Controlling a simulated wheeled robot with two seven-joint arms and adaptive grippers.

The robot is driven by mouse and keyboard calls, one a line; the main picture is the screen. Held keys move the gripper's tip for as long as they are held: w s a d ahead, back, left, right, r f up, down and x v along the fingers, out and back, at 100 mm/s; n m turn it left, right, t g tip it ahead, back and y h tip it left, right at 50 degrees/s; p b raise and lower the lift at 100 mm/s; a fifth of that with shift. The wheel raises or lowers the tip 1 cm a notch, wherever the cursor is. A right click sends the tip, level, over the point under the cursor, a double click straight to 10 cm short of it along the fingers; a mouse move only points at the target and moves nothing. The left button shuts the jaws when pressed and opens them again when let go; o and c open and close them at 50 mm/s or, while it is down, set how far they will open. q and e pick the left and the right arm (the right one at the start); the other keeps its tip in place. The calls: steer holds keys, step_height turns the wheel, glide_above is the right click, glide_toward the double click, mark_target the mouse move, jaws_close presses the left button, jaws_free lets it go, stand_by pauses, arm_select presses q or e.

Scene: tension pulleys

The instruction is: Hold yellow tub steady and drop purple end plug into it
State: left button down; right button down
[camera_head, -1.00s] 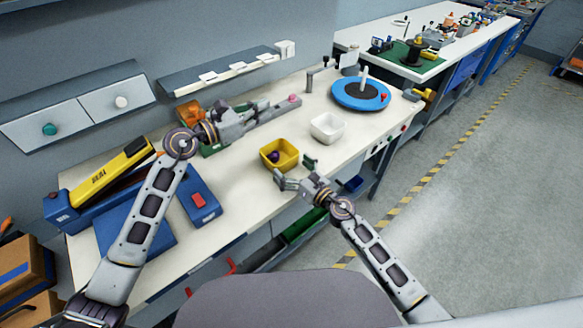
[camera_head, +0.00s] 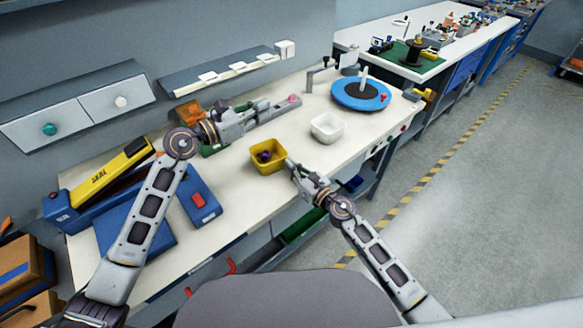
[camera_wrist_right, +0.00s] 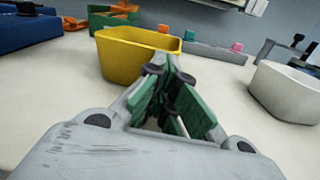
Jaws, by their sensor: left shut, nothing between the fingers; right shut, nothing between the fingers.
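The yellow tub (camera_head: 268,168) stands upright on the white bench; it also shows large in the right wrist view (camera_wrist_right: 130,62). The purple end plug (camera_head: 264,156) lies inside it in the head view; the tub wall hides it in the wrist view. My right gripper (camera_head: 291,164) is shut and empty, its fingertips close to the tub's right side; in the wrist view its green-padded fingers (camera_wrist_right: 170,62) overlap the tub's right edge, and I cannot tell whether they touch. My left gripper (camera_head: 240,117) is shut and empty, farther back and left of the tub, over the grey fixture.
A white tub (camera_head: 327,135) stands right of the yellow one. Behind it is a blue round turntable (camera_head: 345,98). An orange bin (camera_head: 188,112) sits behind my left gripper. Bare bench lies in front of the yellow tub.

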steer(key=c, duration=1.7)
jaws_free()
steer(key=shift+v, duration=6)
